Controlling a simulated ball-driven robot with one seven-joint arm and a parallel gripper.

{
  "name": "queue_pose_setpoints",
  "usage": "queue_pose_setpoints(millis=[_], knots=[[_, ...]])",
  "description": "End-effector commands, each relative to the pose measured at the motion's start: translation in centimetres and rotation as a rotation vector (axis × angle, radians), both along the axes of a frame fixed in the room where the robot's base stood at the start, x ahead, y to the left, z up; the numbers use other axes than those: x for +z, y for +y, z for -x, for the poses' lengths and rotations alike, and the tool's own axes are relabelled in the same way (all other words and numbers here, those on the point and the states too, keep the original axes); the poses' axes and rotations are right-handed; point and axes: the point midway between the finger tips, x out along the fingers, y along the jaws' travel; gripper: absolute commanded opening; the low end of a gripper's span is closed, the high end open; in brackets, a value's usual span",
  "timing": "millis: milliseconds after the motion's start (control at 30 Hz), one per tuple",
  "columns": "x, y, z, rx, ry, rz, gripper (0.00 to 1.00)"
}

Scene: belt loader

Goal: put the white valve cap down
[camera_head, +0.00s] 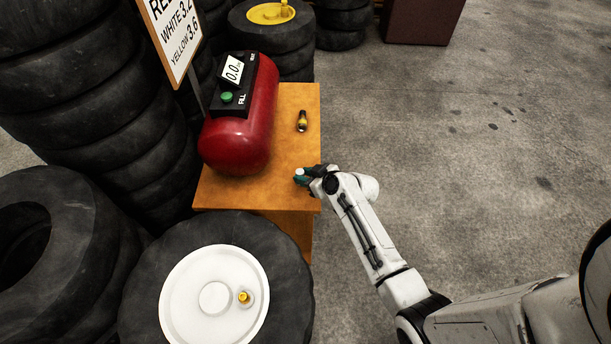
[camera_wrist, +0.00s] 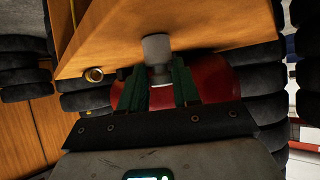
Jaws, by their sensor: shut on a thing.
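The white valve cap (camera_head: 299,171) is held at the tips of my gripper (camera_head: 303,178), over the near right part of the orange-brown table (camera_head: 230,196). In the wrist view the cap (camera_wrist: 156,46) looks grey and sits between the two green fingers of my gripper (camera_wrist: 159,80), which are shut on it. The cap overlaps the table surface in that view. I cannot tell whether it touches the table or is slightly above it.
A red air tank (camera_head: 250,135) with a gauge and green button fills the table's left side. A small brass-and-black piece (camera_head: 302,121) lies farther back. A tyre with a white wheel (camera_head: 190,270) and brass valve (camera_head: 243,297) is in front. Open floor lies right.

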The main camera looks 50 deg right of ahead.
Motion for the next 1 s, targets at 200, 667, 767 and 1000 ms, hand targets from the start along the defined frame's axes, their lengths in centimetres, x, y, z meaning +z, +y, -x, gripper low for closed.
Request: queue_pose_setpoints(millis=[200, 667, 767, 1000], knots=[[-0.2, 0.0, 0.0, 0.000, 0.001, 0.000, 0.45], [0.3, 0.0, 0.0, 0.000, 0.000, 0.000, 0.57], [0.6, 0.1, 0.9, -0.001, 0.000, -0.001, 0.57], [3.2, 0.2, 4.9, -0.001, 0.000, 0.000, 0.57]])
